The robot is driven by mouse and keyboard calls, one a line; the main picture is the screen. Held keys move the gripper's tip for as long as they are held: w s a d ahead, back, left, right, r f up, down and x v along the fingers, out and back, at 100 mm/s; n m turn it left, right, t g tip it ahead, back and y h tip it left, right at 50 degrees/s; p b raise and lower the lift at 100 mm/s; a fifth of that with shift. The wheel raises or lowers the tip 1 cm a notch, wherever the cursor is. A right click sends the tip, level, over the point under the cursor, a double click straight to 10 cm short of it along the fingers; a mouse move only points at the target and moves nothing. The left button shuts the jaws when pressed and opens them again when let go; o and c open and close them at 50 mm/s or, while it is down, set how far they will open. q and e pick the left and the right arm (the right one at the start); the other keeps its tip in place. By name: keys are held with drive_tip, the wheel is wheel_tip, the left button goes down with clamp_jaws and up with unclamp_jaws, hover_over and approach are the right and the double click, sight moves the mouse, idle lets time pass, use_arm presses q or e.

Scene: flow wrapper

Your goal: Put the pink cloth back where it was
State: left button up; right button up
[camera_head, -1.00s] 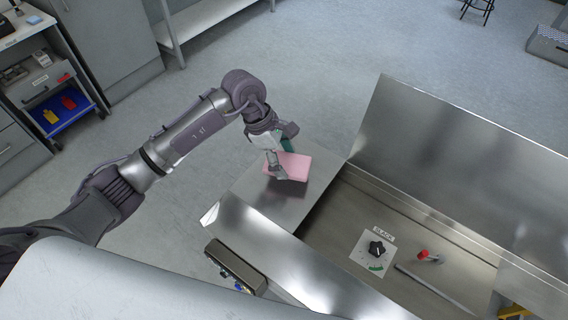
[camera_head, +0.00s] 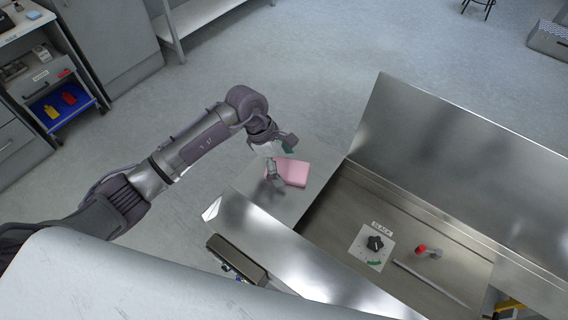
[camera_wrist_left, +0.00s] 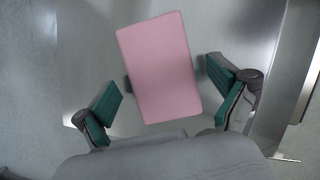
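The pink cloth (camera_head: 293,173), a folded rectangle, lies on the steel ledge (camera_head: 318,150) at the end of the machine. It also shows in the left wrist view (camera_wrist_left: 158,65), slightly tilted and whole in outline. My left gripper (camera_head: 281,163) is above the ledge at the cloth's left side, with its fingers spread apart. In the left wrist view its green-padded fingers (camera_wrist_left: 163,95) stand wide on either side of the cloth's near part, with gaps to it. Nothing is held. My right gripper is not in view.
A tall steel side wall (camera_head: 460,150) stands right of the ledge, and a lower steel panel (camera_head: 290,255) is in front. A black knob (camera_head: 375,243) and a red-tipped part (camera_head: 421,249) sit on the machine bed. Open floor lies behind the ledge.

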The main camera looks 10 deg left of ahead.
use_arm(q)
drive_tip(key=shift+r, duration=0.2)
drive_tip(key=shift+a+r, duration=0.15)
drive_tip(key=shift+r, duration=0.05)
drive_tip(key=b+v, duration=0.3)
drive_tip(key=v, duration=0.8)
drive_tip(key=shift+r+b, duration=0.25)
drive_tip(key=shift+b, duration=0.15)
